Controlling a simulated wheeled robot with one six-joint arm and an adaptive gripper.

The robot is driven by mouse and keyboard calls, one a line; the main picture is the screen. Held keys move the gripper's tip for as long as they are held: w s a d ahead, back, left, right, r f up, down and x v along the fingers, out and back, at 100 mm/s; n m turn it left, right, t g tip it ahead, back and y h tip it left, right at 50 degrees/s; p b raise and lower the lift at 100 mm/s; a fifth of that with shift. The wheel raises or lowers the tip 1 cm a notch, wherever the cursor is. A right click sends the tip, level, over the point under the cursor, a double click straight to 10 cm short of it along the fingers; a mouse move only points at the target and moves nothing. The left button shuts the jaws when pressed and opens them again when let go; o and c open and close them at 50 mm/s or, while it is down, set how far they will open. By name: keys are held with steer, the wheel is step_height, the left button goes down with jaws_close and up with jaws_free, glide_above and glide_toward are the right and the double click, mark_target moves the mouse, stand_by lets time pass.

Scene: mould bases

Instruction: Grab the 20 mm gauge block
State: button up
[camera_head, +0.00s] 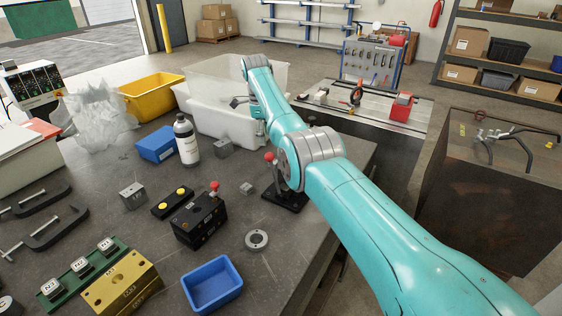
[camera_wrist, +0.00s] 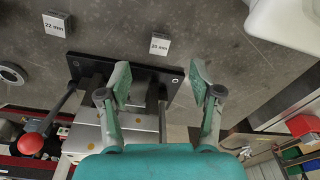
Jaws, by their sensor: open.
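The 20 mm gauge block (camera_wrist: 160,43) is a small grey block with a pale label in the upper middle of the wrist view. It lies on the bench just beyond the edge of a black plate. My gripper (camera_wrist: 161,82) is open and empty, its two fingers apart, with the block beyond the gap between them. A second block marked 22 mm (camera_wrist: 56,24) lies to its left. In the head view my gripper (camera_head: 243,102) is over the white bin's near side. Small grey blocks show there, one near the lever's base (camera_head: 246,188); their labels are unreadable.
The lever clamp with a red ball (camera_head: 269,157) stands beside my arm and also shows in the wrist view (camera_wrist: 32,143). A white bin (camera_head: 225,125), a bottle (camera_head: 187,145) and a blue box (camera_head: 156,144) stand nearby. A metal ring (camera_head: 257,240) and blue tray (camera_head: 212,290) lie nearer.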

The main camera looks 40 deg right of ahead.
steer(key=d+m, duration=0.1)
glide_above(274, 163)
steer(key=w, duration=0.2)
steer(key=f, duration=0.4)
steer(key=shift+s+d, duration=0.15)
steer(key=shift+d, duration=0.2)
steer(key=shift+s+a+f, duration=0.1)
steer(key=shift+s+f, duration=0.05)
steer(key=shift+f, duration=1.3)
steer(key=shift+s+f, duration=0.15)
steer(key=shift+f, duration=1.25)
jaws_close()
